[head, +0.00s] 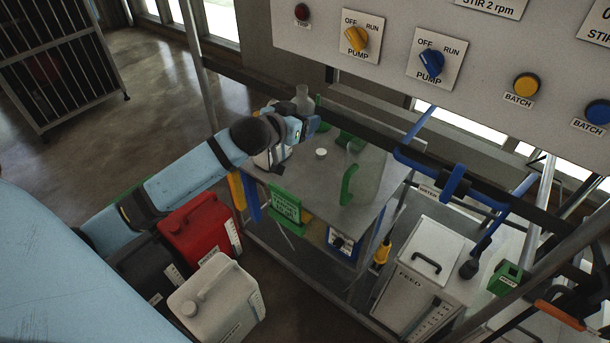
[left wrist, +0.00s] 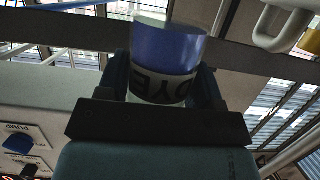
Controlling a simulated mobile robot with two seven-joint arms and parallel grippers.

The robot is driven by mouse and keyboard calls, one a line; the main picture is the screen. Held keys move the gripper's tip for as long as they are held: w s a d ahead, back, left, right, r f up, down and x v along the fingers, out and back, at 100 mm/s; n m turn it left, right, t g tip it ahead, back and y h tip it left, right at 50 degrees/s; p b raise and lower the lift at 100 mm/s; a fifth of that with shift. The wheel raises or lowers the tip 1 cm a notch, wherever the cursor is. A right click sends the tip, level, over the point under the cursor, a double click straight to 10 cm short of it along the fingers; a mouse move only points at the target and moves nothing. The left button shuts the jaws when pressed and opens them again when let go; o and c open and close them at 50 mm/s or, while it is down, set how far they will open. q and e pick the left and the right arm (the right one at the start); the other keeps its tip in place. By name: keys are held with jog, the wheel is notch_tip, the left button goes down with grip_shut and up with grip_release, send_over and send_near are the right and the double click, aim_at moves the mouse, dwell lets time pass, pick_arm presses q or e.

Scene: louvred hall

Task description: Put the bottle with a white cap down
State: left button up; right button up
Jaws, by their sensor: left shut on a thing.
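In the left wrist view, a blue bottle (left wrist: 168,46) with a pale label reading DYE stands between the two dark fingers of my left gripper (left wrist: 164,84). The gripper is shut on it. No white cap shows on it there. In the head view my left gripper (head: 303,124) is over the far left part of a grey table (head: 290,180). The held bottle is mostly hidden there by the wrist and fingers, and I cannot tell whether it touches the tabletop. A small white round cap-like thing (head: 321,153) shows on the table. My right gripper is not in view.
A clear panel with green brackets (head: 349,185) stands on the table's right. A green sign (head: 286,206) is at the front edge. Red (head: 201,229) and white (head: 217,300) canisters are below my arm. A switch panel (head: 390,45) overhangs the back.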

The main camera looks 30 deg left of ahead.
pick_arm(q)
notch_tip(320, 180, down, 15)
jog(key=shift+s+r+b, duration=0.1)
jog(key=shift+r+b, duration=0.1)
jog(key=shift+b, duration=0.35)
jog(key=shift+f, duration=1.7)
jog(key=shift+f, duration=0.1)
jog(key=o, duration=1.6)
jog(key=shift+c, duration=0.2)
